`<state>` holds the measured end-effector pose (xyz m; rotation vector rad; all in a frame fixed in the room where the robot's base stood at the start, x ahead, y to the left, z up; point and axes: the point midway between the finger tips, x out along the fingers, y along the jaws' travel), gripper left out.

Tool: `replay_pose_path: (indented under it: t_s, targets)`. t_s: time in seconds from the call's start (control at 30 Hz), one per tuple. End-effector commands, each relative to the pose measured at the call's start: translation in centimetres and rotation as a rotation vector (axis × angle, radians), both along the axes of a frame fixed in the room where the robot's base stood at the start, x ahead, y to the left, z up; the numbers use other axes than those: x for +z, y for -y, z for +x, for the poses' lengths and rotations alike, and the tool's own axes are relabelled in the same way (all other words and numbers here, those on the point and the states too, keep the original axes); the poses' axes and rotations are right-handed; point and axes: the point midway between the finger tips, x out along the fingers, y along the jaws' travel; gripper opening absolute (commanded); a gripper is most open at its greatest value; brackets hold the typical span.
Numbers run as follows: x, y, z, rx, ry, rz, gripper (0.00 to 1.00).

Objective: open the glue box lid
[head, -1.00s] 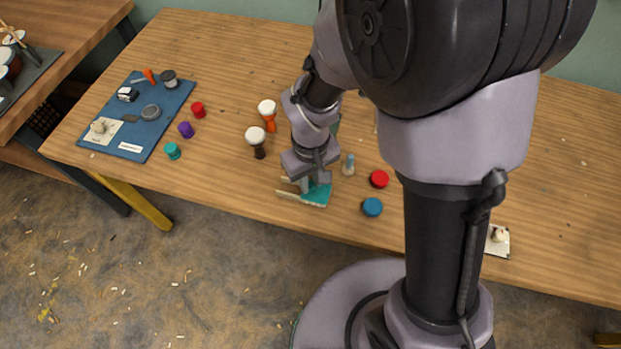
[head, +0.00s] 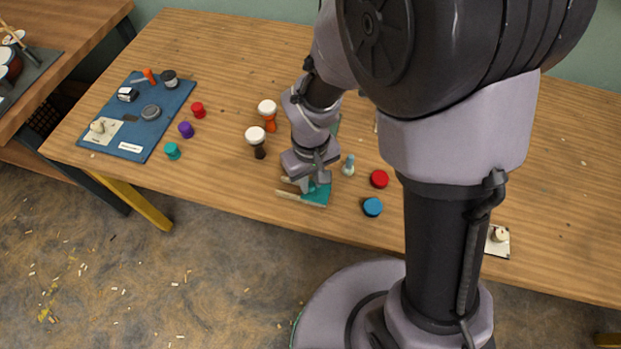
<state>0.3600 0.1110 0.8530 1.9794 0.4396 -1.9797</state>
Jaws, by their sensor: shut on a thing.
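A teal box-like thing (head: 318,196) with a pale front edge stands near the table's front edge, and it looks like the glue box. My gripper (head: 306,184) points down over it and is shut on a part of it, seemingly the lid. The wrist and fingers cover most of the box, so I cannot tell how far the lid is raised. A strip of green (head: 337,125) shows behind my forearm; what it belongs to is hidden.
Two white-topped goblet drums (head: 256,136) (head: 267,109) stand left of my wrist. A small pale bottle (head: 348,166), a red cap (head: 379,179) and a blue cap (head: 372,207) are to the right. A blue mat (head: 138,143) with small items lies at the far left.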

Motion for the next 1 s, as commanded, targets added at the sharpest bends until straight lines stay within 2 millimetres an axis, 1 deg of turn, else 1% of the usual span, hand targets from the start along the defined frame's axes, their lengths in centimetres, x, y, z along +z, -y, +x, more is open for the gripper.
replay_pose_path:
  t_s: [0.3,0.37,0.5,0.63,0.73,1.0]
  targets:
    - [0.0,-0.1,0.1,0.001,0.001,0.0,0.0]
    - [0.1,-0.6,0.3,0.002,0.001,0.0,0.0]
    - [0.1,-3.2,1.2,0.004,0.0,0.0,0.0]
    - [0.1,-5.1,1.9,0.003,0.001,0.0,0.0]
    - [0.1,-5.7,2.1,0.0,0.001,0.0,0.0]
    - [0.0,-5.8,2.1,-0.001,0.001,0.0,0.0]
